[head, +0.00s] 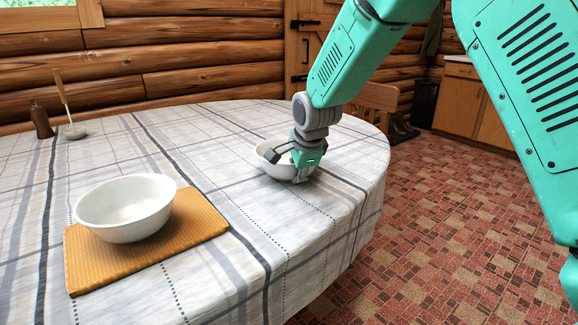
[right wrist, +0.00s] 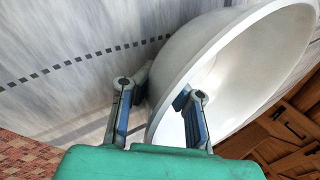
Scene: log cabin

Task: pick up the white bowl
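A white bowl (head: 268,160) stands on the tablecloth near the table's right side. My right gripper (head: 296,163) is at its near right rim and hides part of it. In the right wrist view, the fingers of my right gripper (right wrist: 160,112) straddle the rim of this bowl (right wrist: 195,50), one finger outside and one inside. They are spread apart, with visible gaps to the wall. A second, larger-looking white bowl (head: 125,207) sits on an orange-brown textured mat (head: 100,262) at the front left. My left gripper is not in view.
The round table has a grey and white plaid cloth (head: 215,130). A small brown bottle (head: 41,121) and a wooden-handled utensil (head: 66,105) stand at the far left. Tiled floor (head: 450,230) lies open to the right.

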